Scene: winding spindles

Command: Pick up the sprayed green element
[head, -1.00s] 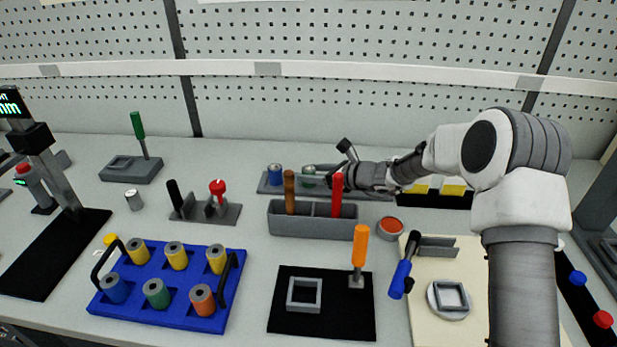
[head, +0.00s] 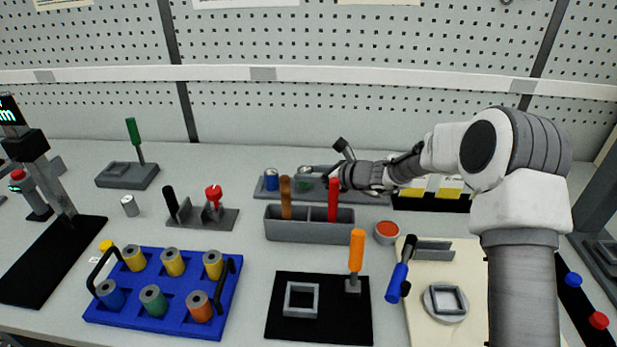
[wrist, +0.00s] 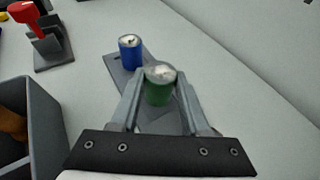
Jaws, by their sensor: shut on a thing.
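The green element (wrist: 158,88) is a short green cylinder with a whitish top. It stands upright on a grey base plate (wrist: 125,80) beside a blue element (wrist: 131,52). My gripper (wrist: 158,92) has one finger on each side of the green element and is shut on it. In the head view the green element (head: 306,183) shows only partly behind the grey bin and handles, at my gripper (head: 318,178). The blue element (head: 271,180) stands to its left there. I cannot tell whether the green element is lifted off the plate.
A grey bin (head: 310,229) with brown and red handles stands just in front of my gripper. A blue tray (head: 182,322) of colored spools sits at front left. A grey holder with a red tool (wrist: 38,30) is at upper left in the wrist view. The back wall is perforated.

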